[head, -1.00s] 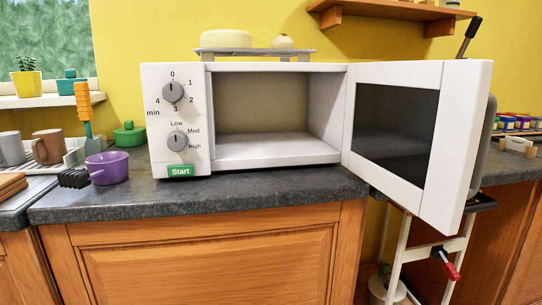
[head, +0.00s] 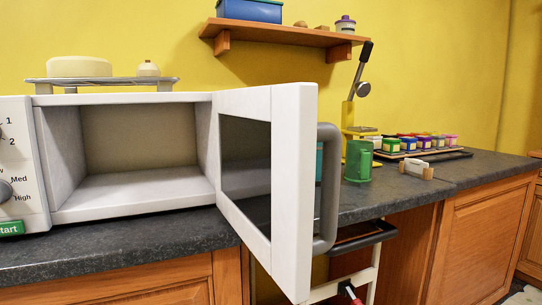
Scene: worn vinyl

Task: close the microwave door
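The white microwave (head: 130,98) stands on the dark counter at the left of the head view, and its left part is cut off by the frame edge. Its cavity is empty. The microwave door (head: 293,190) is wide open, hinged on the right side of the cavity and swung out toward me past the counter's front edge. The door has a dark window (head: 246,170) on its inner face and a grey handle (head: 329,190) on its outer side. Neither of my grippers is in view.
A green mug-like item (head: 358,161) stands on the counter right of the door, near a yellow press with a lever (head: 359,85). A tray of coloured jars (head: 415,145) is further right. A white cart with a dark handle (head: 363,238) stands below the counter gap. A shelf (head: 283,35) hangs above.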

